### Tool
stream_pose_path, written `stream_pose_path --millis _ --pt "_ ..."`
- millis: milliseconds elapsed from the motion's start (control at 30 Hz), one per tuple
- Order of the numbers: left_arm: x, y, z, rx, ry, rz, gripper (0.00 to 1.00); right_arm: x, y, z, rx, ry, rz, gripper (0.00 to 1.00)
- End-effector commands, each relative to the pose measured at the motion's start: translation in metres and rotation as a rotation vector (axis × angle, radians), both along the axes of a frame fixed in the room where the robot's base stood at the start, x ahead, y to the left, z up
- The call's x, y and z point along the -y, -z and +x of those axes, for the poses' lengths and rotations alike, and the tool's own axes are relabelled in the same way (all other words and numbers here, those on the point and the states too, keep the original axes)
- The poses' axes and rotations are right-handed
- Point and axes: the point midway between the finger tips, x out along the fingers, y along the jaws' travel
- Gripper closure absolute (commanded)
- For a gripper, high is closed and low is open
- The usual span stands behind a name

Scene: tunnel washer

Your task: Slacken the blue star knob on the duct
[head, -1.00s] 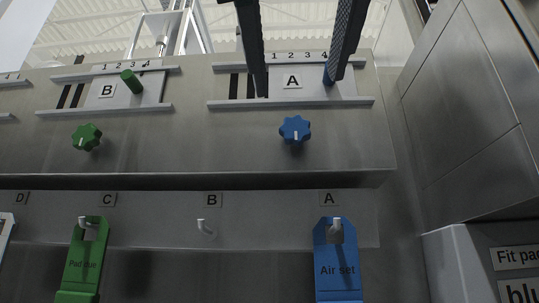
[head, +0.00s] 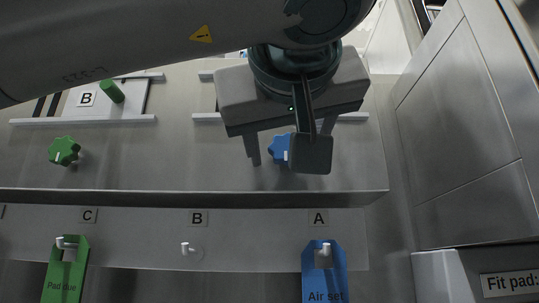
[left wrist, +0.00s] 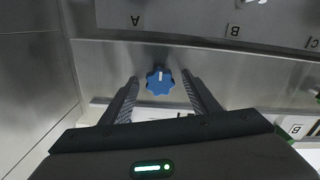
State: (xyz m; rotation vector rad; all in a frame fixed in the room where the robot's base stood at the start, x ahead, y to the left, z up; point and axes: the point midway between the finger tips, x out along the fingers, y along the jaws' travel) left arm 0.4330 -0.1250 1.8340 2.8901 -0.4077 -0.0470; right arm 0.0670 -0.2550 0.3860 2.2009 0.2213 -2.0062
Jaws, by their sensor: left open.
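The blue star knob (head: 279,148) sits on the metal duct face (head: 190,160), below the A slider panel, with a white mark on it. It is partly hidden behind my left gripper (head: 287,152) in the head view. In the left wrist view the blue knob (left wrist: 159,81) lies between the two fingertips of my left gripper (left wrist: 160,78), with a gap on each side. The left gripper is open and holds nothing. My left arm comes in from the left across the top and covers much of the A panel. My right gripper is not in view.
A green star knob (head: 64,151) is on the same face at left, below the B panel (head: 85,99). A blue "Air set" tag (head: 325,275) and a green "Pad due" tag (head: 65,275) hang on hooks below. A metal wall (head: 460,120) stands at right.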

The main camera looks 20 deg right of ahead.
Motion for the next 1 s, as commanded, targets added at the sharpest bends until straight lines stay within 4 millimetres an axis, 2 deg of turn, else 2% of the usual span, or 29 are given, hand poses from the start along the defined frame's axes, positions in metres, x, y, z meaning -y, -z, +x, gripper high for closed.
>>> stream_pose_path --millis 167,300,333,667,1000 --pt "0.000 0.000 0.000 0.000 0.000 0.000 0.47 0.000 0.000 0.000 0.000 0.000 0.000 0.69" --pt "0.000 0.000 0.000 0.000 0.000 0.000 0.81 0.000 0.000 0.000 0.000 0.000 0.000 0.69" --pt "0.000 0.000 0.000 0.000 0.000 0.000 0.86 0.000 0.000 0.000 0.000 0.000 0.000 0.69" --pt "0.000 0.001 0.000 -0.006 -0.001 -0.020 0.86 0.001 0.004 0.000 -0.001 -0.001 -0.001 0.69" --pt "0.000 0.003 -0.001 -0.046 -0.002 -0.165 0.86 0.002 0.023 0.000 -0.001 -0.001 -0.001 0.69"
